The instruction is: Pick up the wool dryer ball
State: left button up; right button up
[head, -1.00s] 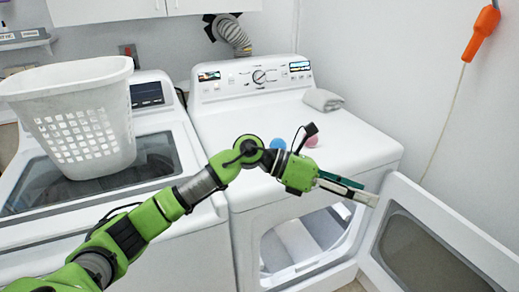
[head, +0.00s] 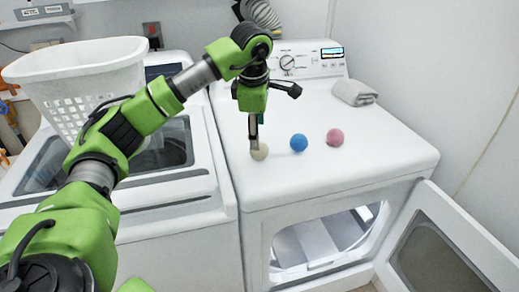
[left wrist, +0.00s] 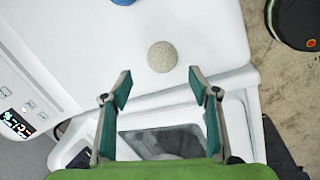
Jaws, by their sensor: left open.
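The beige wool dryer ball (head: 259,152) rests on the white dryer top near its left edge. In the left wrist view the ball (left wrist: 162,57) lies just past my fingertips, centred between them. My left gripper (head: 254,138) points down at the ball, and its fingers partly cover it in the head view. In the left wrist view the gripper (left wrist: 160,80) is open with nothing between its fingers. My right gripper is not in view.
A blue ball (head: 298,142) and a pink ball (head: 335,137) sit to the right on the dryer. A folded grey towel (head: 355,92) lies behind them. A white laundry basket (head: 80,85) stands on the washer. The dryer door (head: 450,245) hangs open.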

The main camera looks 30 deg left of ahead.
pick_arm(q)
jog(key=shift+w+f, duration=0.15)
jog(key=shift+f, duration=0.5)
jog(key=shift+w+a+f, duration=0.1)
jog(key=shift+w+f, duration=0.05)
jog(key=shift+f, duration=0.3)
jog(key=p+x, duration=0.1)
jog(key=x, duration=0.4)
jog(key=shift+p, duration=0.3)
jog(key=c, duration=1.1)
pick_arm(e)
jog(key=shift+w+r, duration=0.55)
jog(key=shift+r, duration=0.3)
